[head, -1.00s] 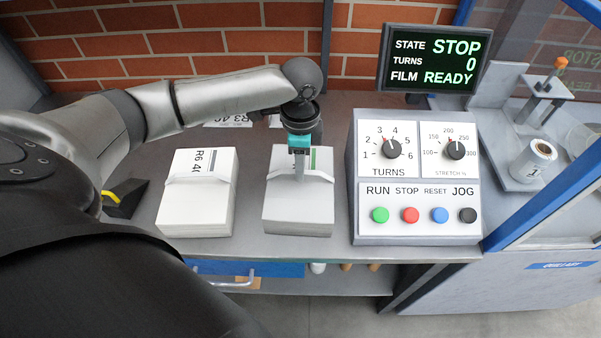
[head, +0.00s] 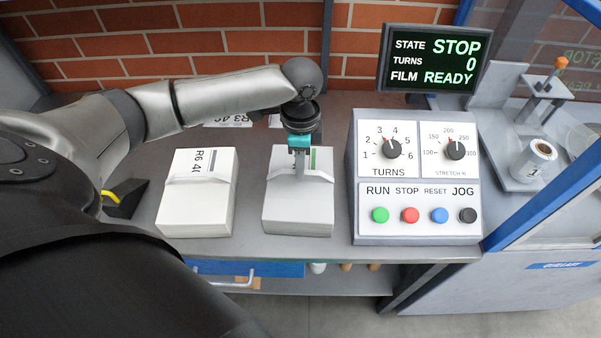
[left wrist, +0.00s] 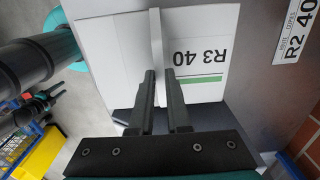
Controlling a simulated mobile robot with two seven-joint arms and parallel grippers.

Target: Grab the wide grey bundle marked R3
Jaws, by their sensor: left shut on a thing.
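The pale grey bundle marked R3 40 (head: 298,208) lies on the bench left of the control box. Its mark and a green stripe show on its top in the left wrist view (left wrist: 205,62). A raised ridge (left wrist: 156,40) runs across the top. My left gripper (head: 299,172) points down over the bundle, its fingers on either side of the ridge. It is shut on the ridge, and the bundle rests on the bench. The fingers show close together in the left wrist view (left wrist: 161,88).
A similar bundle marked R6 (head: 198,205) stands to the left, with a gap between. The control box (head: 417,235) with knobs and buttons stands close on the right. A brick wall (head: 220,55) rises behind.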

